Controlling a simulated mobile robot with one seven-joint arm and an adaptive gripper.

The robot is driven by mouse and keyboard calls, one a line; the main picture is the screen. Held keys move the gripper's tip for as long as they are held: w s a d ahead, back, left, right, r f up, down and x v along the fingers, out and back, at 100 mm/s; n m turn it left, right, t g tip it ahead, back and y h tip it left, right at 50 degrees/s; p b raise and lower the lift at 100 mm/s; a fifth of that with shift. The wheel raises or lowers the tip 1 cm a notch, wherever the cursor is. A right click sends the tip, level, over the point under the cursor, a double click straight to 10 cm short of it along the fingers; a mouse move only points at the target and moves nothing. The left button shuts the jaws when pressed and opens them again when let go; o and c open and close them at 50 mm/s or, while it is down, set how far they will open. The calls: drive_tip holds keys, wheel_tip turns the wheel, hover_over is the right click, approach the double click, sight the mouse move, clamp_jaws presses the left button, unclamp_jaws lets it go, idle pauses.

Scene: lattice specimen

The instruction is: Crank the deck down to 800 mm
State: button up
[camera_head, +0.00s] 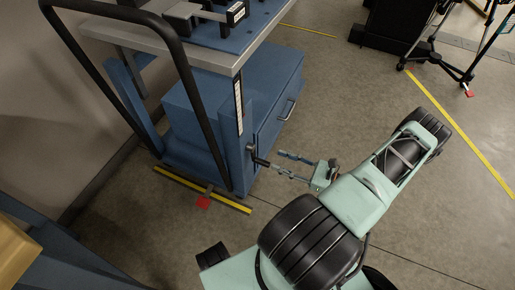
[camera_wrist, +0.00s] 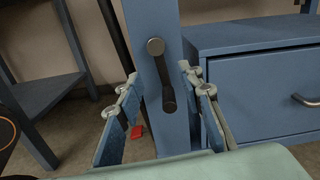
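The deck (camera_head: 150,38) is a grey-edged worktop with a blue top, on a blue frame. A pale scale strip (camera_head: 238,105) runs down its front leg; its marks are too small to read. A dark crank (camera_head: 251,150) sits on the leg below the strip, its black grip pointing toward my gripper. In the wrist view the crank (camera_wrist: 162,78) hangs nearly straight down on the blue post, between the fingers in the picture. My gripper (camera_head: 276,160) is open, fingertips close to the grip; contact is unclear. Both fingers also show in the wrist view (camera_wrist: 160,82).
A blue drawer cabinet (camera_head: 278,115) stands under the deck, right of the crank. A black tubular handle (camera_head: 190,95) loops along the deck's near side. Yellow floor tape and a red marker (camera_head: 203,203) lie below. Floor to the right is open up to a tripod (camera_head: 440,65).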

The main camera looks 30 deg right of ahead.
sight(254, 151)
drive_tip(key=b+x, duration=0.1)
drive_tip(key=x, duration=0.9)
drive_tip(key=shift+a, duration=0.1)
clamp_jaws()
